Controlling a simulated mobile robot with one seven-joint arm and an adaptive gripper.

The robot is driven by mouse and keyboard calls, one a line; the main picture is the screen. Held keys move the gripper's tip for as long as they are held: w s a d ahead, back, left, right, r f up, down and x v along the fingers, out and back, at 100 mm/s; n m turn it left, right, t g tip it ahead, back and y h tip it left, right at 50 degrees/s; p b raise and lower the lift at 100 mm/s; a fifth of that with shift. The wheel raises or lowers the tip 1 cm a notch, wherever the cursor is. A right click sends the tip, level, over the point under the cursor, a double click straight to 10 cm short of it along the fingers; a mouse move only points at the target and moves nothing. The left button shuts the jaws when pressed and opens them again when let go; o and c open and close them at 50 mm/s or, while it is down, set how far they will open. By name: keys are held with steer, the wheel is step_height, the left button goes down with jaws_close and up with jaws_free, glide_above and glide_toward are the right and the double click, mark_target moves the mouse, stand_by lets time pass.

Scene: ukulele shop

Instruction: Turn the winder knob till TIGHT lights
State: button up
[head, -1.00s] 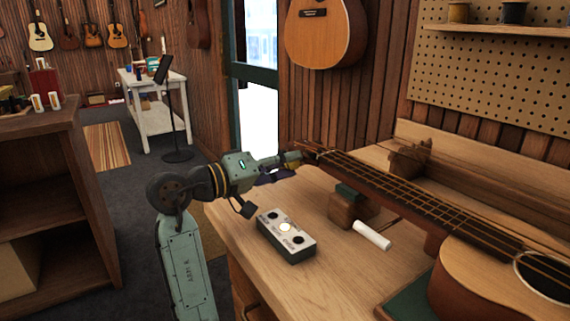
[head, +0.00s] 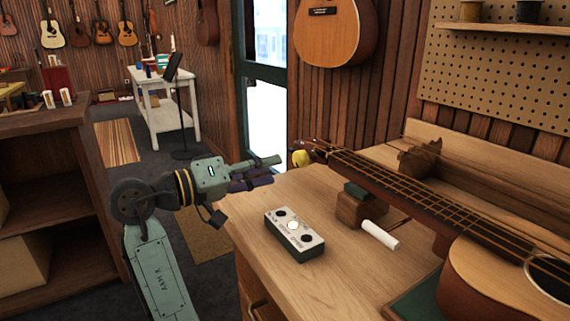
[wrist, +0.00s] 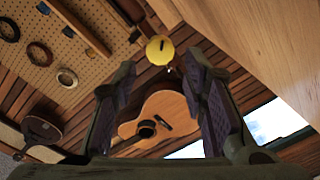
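The yellow winder knob (head: 301,158) sits at the end of the ukulele's headstock, past the bench's edge. It also shows in the wrist view (wrist: 160,50), beyond the fingertips. My gripper (head: 275,170) is open and empty, just left of the knob and apart from it. In the wrist view its two fingers (wrist: 160,80) stand wide apart. The ukulele (head: 490,265) lies on the bench with its neck on a wooden block. The grey light box (head: 294,236) has its middle lamp lit white and the two outer lamps dark. Its lettering is too small to read surely.
The wooden bench (head: 335,285) is bare in front of the light box. A white cylinder (head: 381,235) lies beside the neck's block (head: 357,210). A guitar (head: 336,32) hangs on the wall behind. A dark shelf unit (head: 50,185) stands at the left.

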steer(key=shift+v, duration=2.4)
